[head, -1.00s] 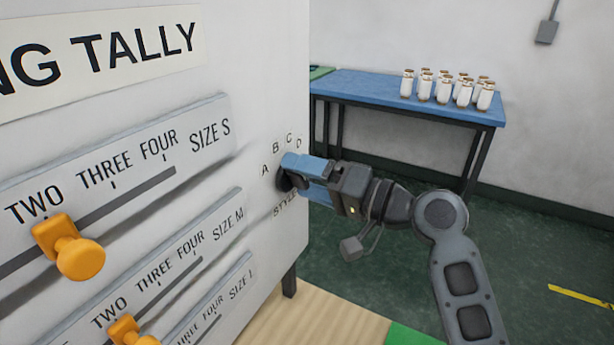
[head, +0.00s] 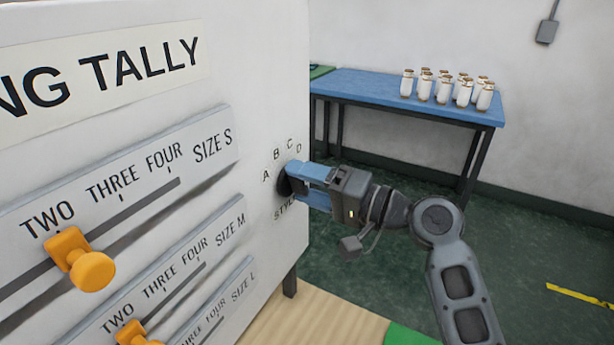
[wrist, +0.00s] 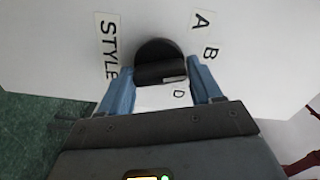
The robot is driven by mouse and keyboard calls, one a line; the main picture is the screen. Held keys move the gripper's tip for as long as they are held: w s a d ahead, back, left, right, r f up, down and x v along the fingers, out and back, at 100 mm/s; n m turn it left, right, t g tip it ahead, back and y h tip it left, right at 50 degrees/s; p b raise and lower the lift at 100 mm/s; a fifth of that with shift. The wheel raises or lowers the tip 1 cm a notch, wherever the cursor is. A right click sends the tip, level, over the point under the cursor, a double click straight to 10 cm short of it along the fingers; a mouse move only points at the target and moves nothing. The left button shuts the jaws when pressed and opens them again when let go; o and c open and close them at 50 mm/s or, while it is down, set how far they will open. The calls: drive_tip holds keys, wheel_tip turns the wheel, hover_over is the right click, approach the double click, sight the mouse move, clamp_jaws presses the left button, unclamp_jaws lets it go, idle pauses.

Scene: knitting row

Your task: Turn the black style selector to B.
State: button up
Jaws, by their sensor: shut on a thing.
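The black style selector (wrist: 155,52) is a round knob with a raised bar on the white panel. My gripper (wrist: 162,80) is shut on it, with one blue finger at each end of the bar in the wrist view. A pale mark shows at the bar's right end there; I cannot tell exactly which letter it points to.
Orange sliders (head: 80,259) stick out of the size rails on the panel's left. A blue table (head: 350,86) with several white spools (head: 444,91) stands behind on the right.

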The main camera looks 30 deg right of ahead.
drive_tip(key=o, duration=1)
drive_tip(key=shift+c, duration=0.2)
drive_tip(key=b+v, duration=0.2)
drive_tip(key=v, duration=0.5)
drive_tip(key=shift+s+d, duration=0.2)
drive_tip(key=shift+s, duration=0.15)
drive_tip(key=shift+f, duration=0.1)
